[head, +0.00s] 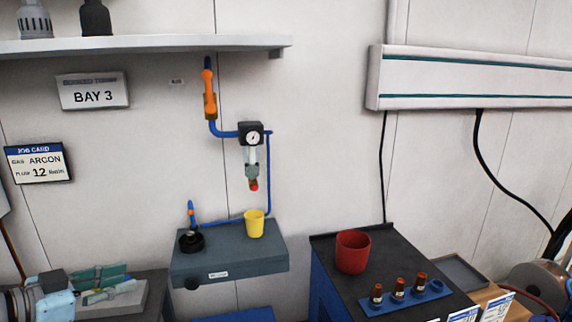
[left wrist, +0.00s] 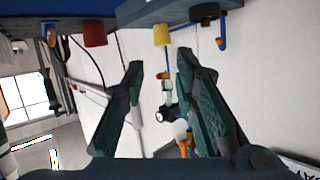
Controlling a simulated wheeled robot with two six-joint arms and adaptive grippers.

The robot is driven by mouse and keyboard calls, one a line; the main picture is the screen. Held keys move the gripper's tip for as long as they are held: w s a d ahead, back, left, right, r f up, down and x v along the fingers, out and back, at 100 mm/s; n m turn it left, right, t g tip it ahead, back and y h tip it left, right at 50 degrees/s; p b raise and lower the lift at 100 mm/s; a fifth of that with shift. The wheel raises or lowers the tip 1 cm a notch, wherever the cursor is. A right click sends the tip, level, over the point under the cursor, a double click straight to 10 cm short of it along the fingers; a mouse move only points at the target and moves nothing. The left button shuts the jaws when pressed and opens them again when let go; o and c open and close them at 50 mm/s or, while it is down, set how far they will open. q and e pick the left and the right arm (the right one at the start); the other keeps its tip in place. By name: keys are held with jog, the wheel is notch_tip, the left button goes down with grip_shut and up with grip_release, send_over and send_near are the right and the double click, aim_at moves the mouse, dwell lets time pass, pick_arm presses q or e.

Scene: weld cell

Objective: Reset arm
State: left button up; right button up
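My left gripper (head: 120,281) is at the lower left of the head view, its fingers pointing right. In the left wrist view, its two teal fingers (left wrist: 160,66) stand apart with nothing between them in their grip. The wrist picture is upside down and shows the wall and gauge beyond the fingers. My right gripper is in neither view.
A yellow cup (head: 255,223) and a black round part (head: 192,241) are on the grey wall shelf (head: 230,263). A red cup (head: 352,252) stands on the dark bench, near a blue holder (head: 374,306) with several small bottles. A gauge (head: 251,135) hangs on the wall.

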pick_arm(q)
jog(key=w+d+r+t+h, duration=0.2)
jog(key=d+t+h, duration=0.1)
jog(key=d, duration=0.2)
jog(key=s+a+f+n+g+y, duration=0.1)
jog(key=s+a+f+n+y, duration=0.4)
jog(key=f+y, duration=0.35)
jog(key=s+a+f+n+g+y, duration=0.1)
jog(key=s+a+f+n+y, duration=0.1)
jog(key=s+f+n+y, duration=0.55)
jog(key=s+d+f+m+g+h, duration=0.2)
jog(key=s+d+f+m+g, duration=0.1)
jog(key=s+d+f+g, duration=0.4)
jog(key=s+d+f+m+g+h, duration=0.2)
jog(key=s+d+f+m+h, duration=0.15)
jog(key=s+f, duration=0.55)
jog(key=s+a+f+n+g+y, duration=0.1)
jog(key=s+f, duration=0.1)
jog(key=f, duration=0.9)
jog(key=s+a+f+g, duration=0.1)
jog(key=f, duration=0.9)
jog(key=s+f, duration=1)
jog(key=s, duration=0.3)
jog(key=shift+a+f+n+g, duration=0.25)
jog(key=shift+f+n+g, duration=0.05)
jog(key=shift+f+g, duration=0.1)
